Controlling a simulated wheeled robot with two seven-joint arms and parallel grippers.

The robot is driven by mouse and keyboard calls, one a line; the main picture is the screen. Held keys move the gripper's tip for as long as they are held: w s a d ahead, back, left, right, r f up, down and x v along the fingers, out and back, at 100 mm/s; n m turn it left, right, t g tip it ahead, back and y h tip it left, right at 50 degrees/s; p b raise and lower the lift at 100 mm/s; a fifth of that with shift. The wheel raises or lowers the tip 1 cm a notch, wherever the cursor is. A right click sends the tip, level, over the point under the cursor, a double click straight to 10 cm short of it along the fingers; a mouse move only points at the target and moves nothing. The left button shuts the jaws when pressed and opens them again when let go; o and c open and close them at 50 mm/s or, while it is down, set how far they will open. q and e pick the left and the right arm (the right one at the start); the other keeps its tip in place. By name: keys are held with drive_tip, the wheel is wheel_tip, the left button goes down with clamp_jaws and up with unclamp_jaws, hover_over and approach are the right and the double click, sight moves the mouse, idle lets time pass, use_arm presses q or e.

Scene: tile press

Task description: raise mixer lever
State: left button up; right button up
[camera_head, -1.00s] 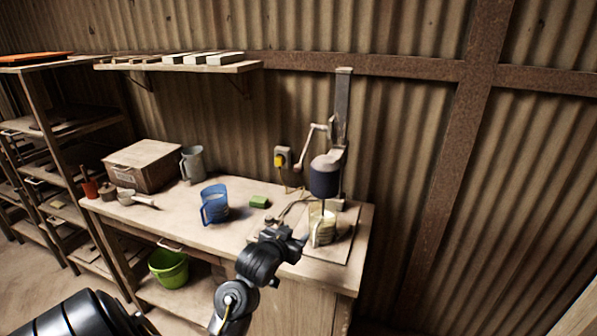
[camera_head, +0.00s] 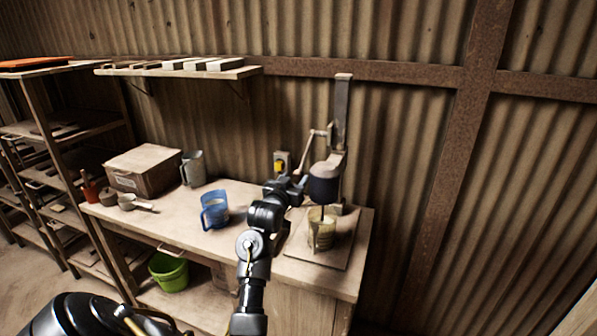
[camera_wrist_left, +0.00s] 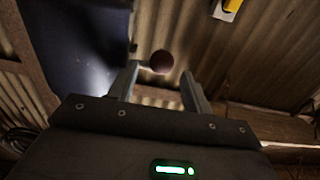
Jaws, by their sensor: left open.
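The mixer stands at the right of the workbench, with a dark blue motor head (camera_head: 323,189) on an upright post (camera_head: 341,110). Its pale lever (camera_head: 307,155) slants down to the left from the post. My left gripper (camera_head: 298,182) is at the lever's low end, left of the motor head. In the left wrist view the lever's dark red round knob (camera_wrist_left: 161,62) shows between and just beyond the open fingertips (camera_wrist_left: 160,80), with no grip on it. The motor head fills that view's upper left (camera_wrist_left: 80,45). A yellowish jug (camera_head: 321,232) stands under the mixer. My right gripper is out of view.
A blue jug (camera_head: 214,209), a grey jug (camera_head: 192,168) and a wooden box (camera_head: 143,170) stand on the workbench (camera_head: 180,222) to the left. A yellow plug in a socket (camera_head: 281,164) is on the wall behind my gripper. A green bucket (camera_head: 168,272) sits below.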

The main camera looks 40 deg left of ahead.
sight(297, 175)
use_arm(q)
drive_tip(key=shift+p+x, duration=0.4)
drive_tip(key=shift+x, duration=1.8)
clamp_jaws()
